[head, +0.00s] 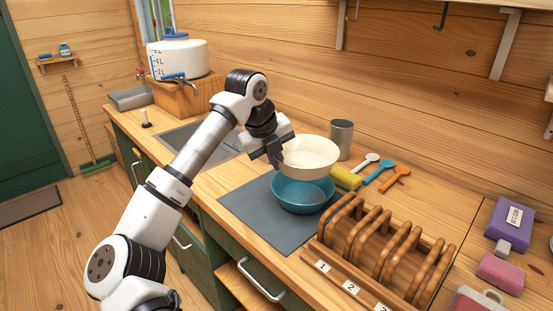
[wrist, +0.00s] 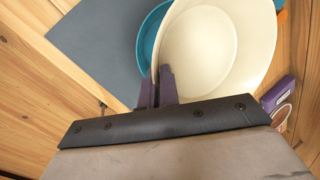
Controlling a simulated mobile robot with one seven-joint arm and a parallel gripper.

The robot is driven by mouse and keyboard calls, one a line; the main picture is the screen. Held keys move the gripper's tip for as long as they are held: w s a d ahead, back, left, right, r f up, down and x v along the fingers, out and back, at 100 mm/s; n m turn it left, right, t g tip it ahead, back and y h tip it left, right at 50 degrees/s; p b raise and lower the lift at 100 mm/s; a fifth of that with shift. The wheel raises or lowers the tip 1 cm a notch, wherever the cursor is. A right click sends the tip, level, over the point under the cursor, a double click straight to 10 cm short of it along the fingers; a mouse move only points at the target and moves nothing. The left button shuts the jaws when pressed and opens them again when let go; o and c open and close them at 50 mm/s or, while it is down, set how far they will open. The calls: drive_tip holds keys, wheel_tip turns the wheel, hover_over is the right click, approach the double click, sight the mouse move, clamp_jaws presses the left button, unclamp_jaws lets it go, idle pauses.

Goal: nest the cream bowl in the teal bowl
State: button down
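The cream bowl (head: 310,158) is held at its left rim by my gripper (head: 277,160). It looks roughly level and above the teal bowl (head: 302,197), hiding the teal bowl's far rim. The teal bowl stands upright on the grey mat, and the part of its inside that I see is empty. In the wrist view, my gripper's fingers (wrist: 157,86) are close together on the rim of the cream bowl (wrist: 210,50). The teal bowl (wrist: 150,35) shows as a band behind it, to the left. I cannot tell the exact gap between the bowls.
The grey mat (head: 245,205) has free room left of the bowls. A wooden rack (head: 385,250) stands in front right. A yellow sponge (head: 345,178), a grey cup (head: 341,138) and several coloured spoons (head: 378,174) lie behind and right. A sink (head: 195,140) is at left.

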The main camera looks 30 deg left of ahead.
drive_tip(key=shift+f+b, duration=1.8)
drive_tip(key=shift+f, duration=1.5)
drive_tip(key=c, duration=1.6)
unclamp_jaws()
drive_tip(key=shift+o, duration=0.2)
drive_tip(key=shift+s, duration=0.1)
drive_tip(key=b+v, duration=0.1)
drive_tip(key=v, duration=1.3)
drive_tip(key=shift+d+b, duration=0.15)
drive_tip(key=shift+b, duration=0.2)
drive_tip(key=shift+w, duration=0.2)
